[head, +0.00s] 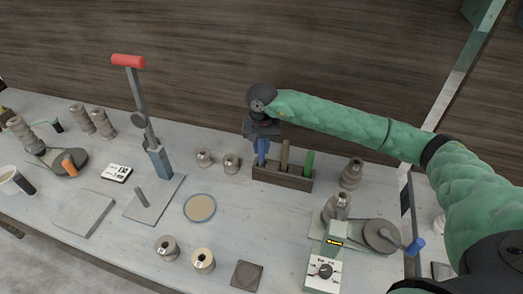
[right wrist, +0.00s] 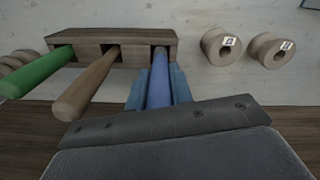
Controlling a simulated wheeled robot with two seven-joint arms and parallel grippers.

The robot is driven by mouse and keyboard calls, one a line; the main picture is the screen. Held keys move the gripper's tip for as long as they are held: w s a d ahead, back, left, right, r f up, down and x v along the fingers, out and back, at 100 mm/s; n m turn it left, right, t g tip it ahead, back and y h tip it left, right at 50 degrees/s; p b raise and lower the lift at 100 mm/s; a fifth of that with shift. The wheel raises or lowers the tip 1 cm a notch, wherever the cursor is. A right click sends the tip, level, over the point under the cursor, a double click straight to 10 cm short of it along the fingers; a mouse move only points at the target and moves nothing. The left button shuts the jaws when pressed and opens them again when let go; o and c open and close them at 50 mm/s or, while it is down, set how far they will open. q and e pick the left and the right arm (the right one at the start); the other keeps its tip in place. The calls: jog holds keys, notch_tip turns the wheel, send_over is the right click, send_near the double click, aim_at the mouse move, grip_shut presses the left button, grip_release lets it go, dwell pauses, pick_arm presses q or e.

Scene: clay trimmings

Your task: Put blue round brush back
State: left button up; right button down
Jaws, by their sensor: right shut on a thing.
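The blue round brush (head: 262,158) stands upright at the left slot of a dark wooden rack (head: 284,183). In the right wrist view the blue brush (right wrist: 159,82) runs into the end slot of the rack (right wrist: 140,36), beside the other two handles; how deep it sits is hidden. My right gripper (head: 261,146) is above the rack, with its two blue fingers on either side of the brush handle, shut on it. The same gripper (right wrist: 158,92) shows from behind in the wrist view. My left gripper is not in view.
A brown handle (head: 284,156) and a green handle (head: 308,163) stand in the rack's other slots. Two small spools (head: 231,163) stand just left of the rack. A red-handled press (head: 158,158) stands further left. A round dish (head: 199,208) lies in front.

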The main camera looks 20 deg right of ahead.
aim_at(261, 153)
notch_tip(261, 153, down, 3)
jog(key=shift+r+p, duration=0.1)
jog(key=shift+p, duration=0.5)
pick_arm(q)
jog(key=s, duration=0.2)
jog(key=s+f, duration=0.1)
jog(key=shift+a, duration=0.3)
pick_arm(e)
jog(key=c, duration=1.2)
grip_release()
jog(key=shift+c, duration=0.2)
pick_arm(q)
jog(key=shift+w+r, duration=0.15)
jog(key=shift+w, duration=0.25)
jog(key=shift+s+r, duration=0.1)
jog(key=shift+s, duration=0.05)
